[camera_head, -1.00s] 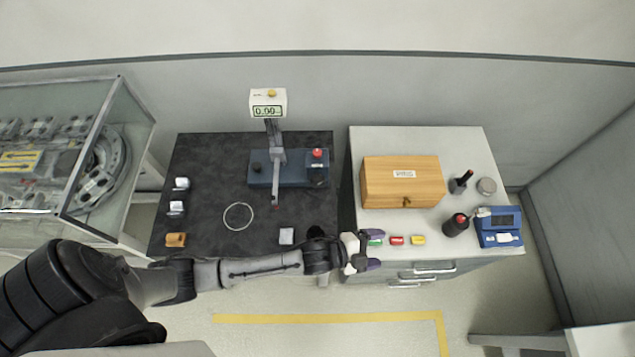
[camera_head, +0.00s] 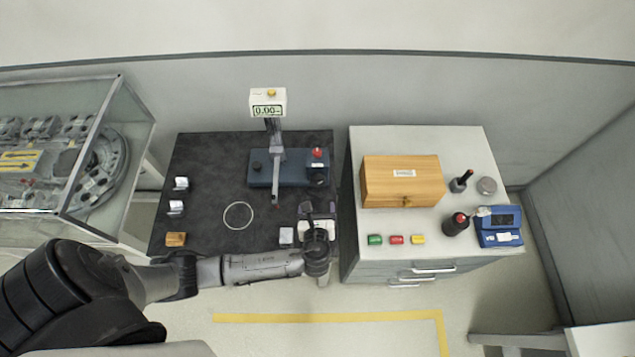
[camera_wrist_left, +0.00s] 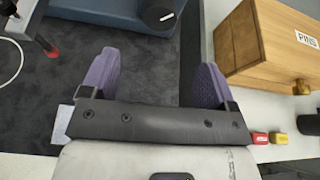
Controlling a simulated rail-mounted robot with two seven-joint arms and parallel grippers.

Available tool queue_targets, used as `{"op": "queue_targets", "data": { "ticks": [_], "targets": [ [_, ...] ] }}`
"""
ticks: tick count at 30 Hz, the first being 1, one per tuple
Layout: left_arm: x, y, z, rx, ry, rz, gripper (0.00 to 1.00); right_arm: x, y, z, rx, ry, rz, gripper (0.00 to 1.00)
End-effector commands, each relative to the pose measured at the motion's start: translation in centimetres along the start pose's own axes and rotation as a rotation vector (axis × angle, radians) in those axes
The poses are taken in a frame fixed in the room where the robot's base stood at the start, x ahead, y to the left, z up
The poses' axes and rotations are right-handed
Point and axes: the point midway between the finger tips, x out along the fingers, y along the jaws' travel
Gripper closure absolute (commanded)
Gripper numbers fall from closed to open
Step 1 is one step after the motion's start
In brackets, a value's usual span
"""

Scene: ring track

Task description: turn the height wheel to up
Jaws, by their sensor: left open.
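The blue-based gauge stand (camera_head: 281,180) stands on the dark mat, its display reading 0.00. A black round wheel (camera_head: 318,176) sits at the right end of its base. In the left wrist view the wheel (camera_wrist_left: 160,13) shows a white mark on its side and is partly cut off by the top edge. My left gripper (camera_head: 318,208) is over the front right of the mat, in front of the wheel and apart from it. Its purple fingers (camera_wrist_left: 158,62) are open with only mat between them. My right gripper is not in view.
The probe arm (camera_head: 275,186) hangs over the mat near a thin ring (camera_head: 238,216). A wooden PINS box (camera_head: 402,182) stands on the right cabinet (camera_head: 468,146). A red button (camera_head: 317,152) is behind the wheel. Small blocks lie along the mat's left side.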

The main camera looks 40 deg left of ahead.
Motion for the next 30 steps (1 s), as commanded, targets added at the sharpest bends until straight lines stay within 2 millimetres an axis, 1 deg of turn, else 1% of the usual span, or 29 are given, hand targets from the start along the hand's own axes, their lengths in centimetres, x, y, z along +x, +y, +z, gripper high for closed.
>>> {"op": "queue_targets", "data": {
  "ticks": [1,9,15,21,25,30],
  "targets": [
    [0.9,0.1,0.1,0.000,-0.002,0.003,0.19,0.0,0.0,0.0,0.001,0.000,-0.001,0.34],
    [6.0,0.1,0.0,-0.001,-0.001,0.002,0.19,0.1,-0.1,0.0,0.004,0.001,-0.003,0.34],
    [9.2,0.0,0.0,-0.002,0.001,0.002,0.19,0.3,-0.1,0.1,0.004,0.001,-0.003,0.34],
    [11.3,0.0,-0.1,-0.003,0.001,0.000,0.19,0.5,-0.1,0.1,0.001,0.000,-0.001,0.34],
    [11.9,0.0,0.0,-0.003,0.002,0.000,0.19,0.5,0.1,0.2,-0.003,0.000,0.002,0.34],
    [12.2,0.0,0.0,-0.004,0.002,0.000,0.19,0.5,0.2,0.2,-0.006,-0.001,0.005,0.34]
  ]
}}
